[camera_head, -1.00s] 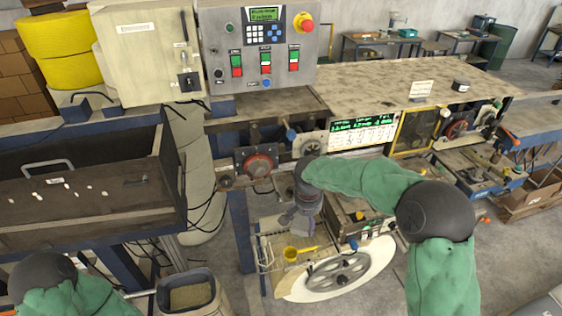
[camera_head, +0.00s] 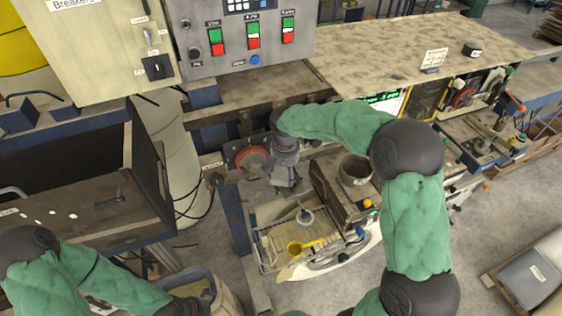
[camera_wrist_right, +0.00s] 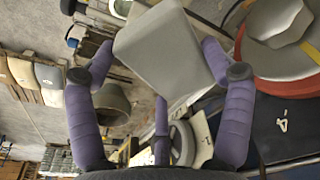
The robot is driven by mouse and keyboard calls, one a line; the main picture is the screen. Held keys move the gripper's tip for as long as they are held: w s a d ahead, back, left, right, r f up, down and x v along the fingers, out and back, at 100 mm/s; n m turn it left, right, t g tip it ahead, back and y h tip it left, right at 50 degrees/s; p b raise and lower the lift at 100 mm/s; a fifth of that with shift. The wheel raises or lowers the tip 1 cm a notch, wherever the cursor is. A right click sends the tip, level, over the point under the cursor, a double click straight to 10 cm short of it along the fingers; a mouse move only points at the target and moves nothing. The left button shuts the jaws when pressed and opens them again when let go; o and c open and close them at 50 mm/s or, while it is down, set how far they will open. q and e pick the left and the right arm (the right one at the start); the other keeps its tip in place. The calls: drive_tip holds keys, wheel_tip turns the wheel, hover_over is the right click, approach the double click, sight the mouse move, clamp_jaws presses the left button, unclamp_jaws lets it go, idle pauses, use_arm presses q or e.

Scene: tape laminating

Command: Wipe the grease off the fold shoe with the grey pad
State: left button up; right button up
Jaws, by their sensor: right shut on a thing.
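My right gripper (camera_head: 285,184) is near the red round part on the machine front. In the right wrist view its purple fingers (camera_wrist_right: 165,80) are shut on a flat grey pad (camera_wrist_right: 172,50). The pad is tilted, with its broad face toward the camera. The red disc (camera_wrist_right: 287,86), with a pale many-sided piece on it, lies to the right of the pad and appears apart from it. The red part also shows in the head view (camera_head: 250,158). I cannot pick out the fold shoe or any grease for certain.
The control box (camera_head: 245,45) stands above the machine front. A grey cup (camera_head: 355,170) stands on a wooden crate right of my right gripper. Below is a wire-sided tray with a yellow scoop (camera_head: 296,247).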

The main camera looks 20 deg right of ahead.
drive_tip(key=shift+w, duration=0.15)
drive_tip(key=shift+f+b, duration=0.4)
drive_tip(key=shift+f, duration=0.2)
drive_tip(key=b, duration=0.2)
hover_over(286, 189)
drive_tip(key=shift+a+f, duration=0.15)
drive_tip(key=shift+f, duration=1.05)
drive_tip(key=shift+a+f, duration=0.1)
drive_tip(key=shift+f, duration=1.05)
drive_tip(key=shift+f+b, duration=1)
drive_tip(key=shift+b, duration=0.1)
drive_tip(key=shift+d, duration=0.1)
